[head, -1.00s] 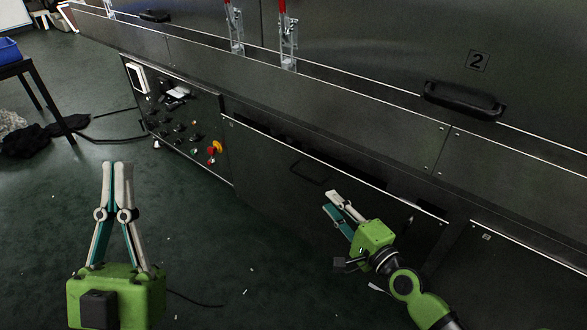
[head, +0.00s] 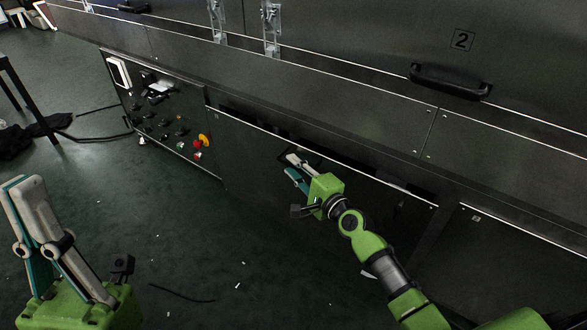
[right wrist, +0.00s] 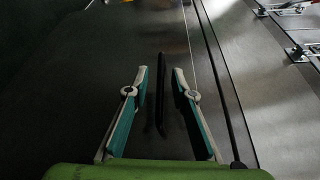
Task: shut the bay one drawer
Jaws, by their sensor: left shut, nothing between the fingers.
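The drawer (head: 240,150) is a wide dark front low on the machine, right of the control panel. A dark gap shows behind its bright top edge, so it stands slightly out. Its dark bar handle (right wrist: 160,95) lies between the spread fingers of my right gripper (right wrist: 160,70) in the right wrist view; I cannot tell whether they touch it. In the head view my right gripper (head: 288,167) is at the drawer front and partly hides the handle. My left gripper (head: 25,182) is shut and empty, over the floor at the lower left.
The control panel (head: 165,115) with its red and yellow knob is left of the drawer. A door handle (head: 450,82) sits under the number 2 (head: 463,40). A dark table (head: 25,90) stands at far left. The floor before the drawer is mostly clear, with small scraps and a cable.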

